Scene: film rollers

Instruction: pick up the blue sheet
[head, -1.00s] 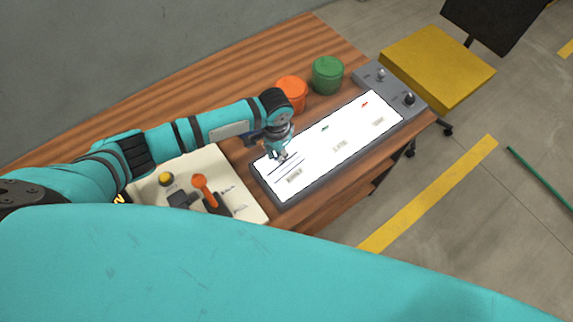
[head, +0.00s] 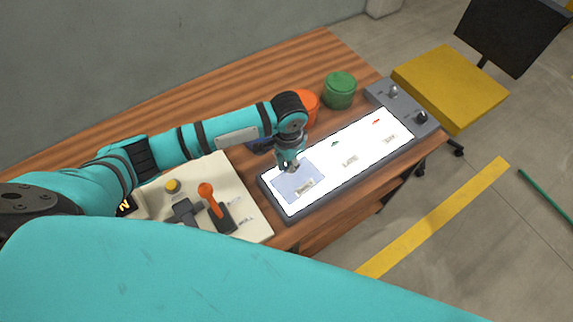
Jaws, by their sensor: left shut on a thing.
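The blue sheet (head: 305,178) is a thin, pale blue, see-through rectangle at the left end of the bright white light panel (head: 350,172). A small label shows through it or on it. My left gripper (head: 290,169) is at the sheet's upper edge and is shut on it. The fingertips are small here, and I cannot tell whether the sheet is lifted off the panel or resting on it. My right gripper is not in view.
An orange jar (head: 309,103) and a green jar (head: 340,90) stand behind the panel. A grey knob unit (head: 405,106) adjoins its right end. A cream control board (head: 240,218) with an orange lever (head: 207,196) lies left. A yellow chair (head: 450,85) stands beyond the wooden table (head: 240,92).

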